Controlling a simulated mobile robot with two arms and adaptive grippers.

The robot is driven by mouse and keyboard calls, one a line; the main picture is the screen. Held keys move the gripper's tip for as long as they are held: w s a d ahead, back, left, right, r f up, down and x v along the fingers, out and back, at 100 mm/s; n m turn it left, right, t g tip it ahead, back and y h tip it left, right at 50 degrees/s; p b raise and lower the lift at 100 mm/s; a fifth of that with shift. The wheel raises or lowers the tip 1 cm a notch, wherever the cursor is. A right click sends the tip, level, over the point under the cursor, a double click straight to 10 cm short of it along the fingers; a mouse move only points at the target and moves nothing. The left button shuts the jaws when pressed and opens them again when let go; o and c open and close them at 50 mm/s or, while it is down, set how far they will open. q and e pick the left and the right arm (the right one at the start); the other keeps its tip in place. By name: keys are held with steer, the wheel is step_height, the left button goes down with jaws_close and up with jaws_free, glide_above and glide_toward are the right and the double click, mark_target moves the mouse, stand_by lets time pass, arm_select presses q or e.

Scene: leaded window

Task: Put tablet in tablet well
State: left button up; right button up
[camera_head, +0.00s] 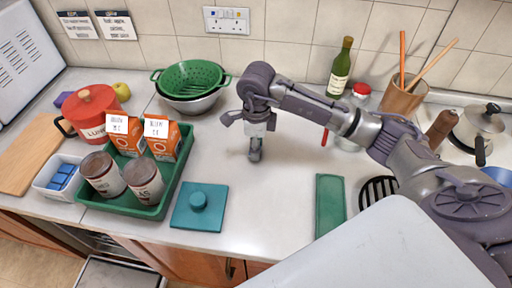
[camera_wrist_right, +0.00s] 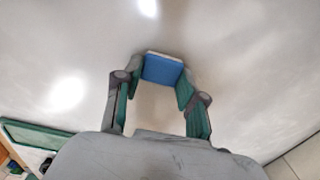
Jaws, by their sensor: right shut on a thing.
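My right gripper (camera_head: 255,152) points down over the bare counter in the middle of the head view. In the right wrist view the gripper (camera_wrist_right: 162,88) is shut on a blue and white tablet (camera_wrist_right: 162,69) held between its fingertips. The tablet cannot be made out in the head view. More blue tablets (camera_head: 62,174) lie in a white tub (camera_head: 48,190) at the left. I cannot identify the tablet well for certain. A metal door-like panel (camera_head: 112,274) shows below the counter at lower left. My left gripper is not in view.
A green tray (camera_head: 152,212) with cartons and tins stands left of the gripper. A teal square with a knob (camera_head: 185,217) and a green slab (camera_head: 330,205) lie near the front edge. A bottle (camera_head: 340,72) stands behind. The counter around the gripper is clear.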

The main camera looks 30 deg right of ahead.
step_height(320, 180, up, 3)
steer(key=shift+r+b, duration=0.15)
steer(key=shift+b, duration=0.55)
steer(key=s+d+r+b, duration=0.3)
steer(key=s+d+r, duration=0.4)
steer(key=s+d, duration=0.15)
steer(key=a+f+n, duration=0.1)
steer(key=a+n, duration=0.1)
steer(key=n, duration=0.2)
steer(key=a+f+n, duration=0.1)
steer(key=a+n, duration=0.1)
steer(key=n, duration=0.2)
steer(key=a+f+n, duration=0.2)
steer(key=a+n, duration=0.1)
steer(key=n, duration=0.1)
steer(key=a+f+n, duration=0.1)
steer(key=a+n, duration=0.1)
steer(key=n, duration=0.2)
steer(key=s+a+f+n, duration=0.1)
steer(key=a+n, duration=0.1)
steer(key=n, duration=0.2)
steer(key=s+a+f+n, duration=0.1)
steer(key=a+n, duration=0.1)
steer(key=n, duration=0.1)
steer(key=shift+s+f+n, duration=0.15)
steer(key=shift+f+n, duration=0.05)
steer(key=shift+n, duration=0.2)
steer(key=shift+s+a+f+n, duration=0.2)
steer(key=shift+a+n, duration=0.25)
steer(key=shift+n, duration=0.35)
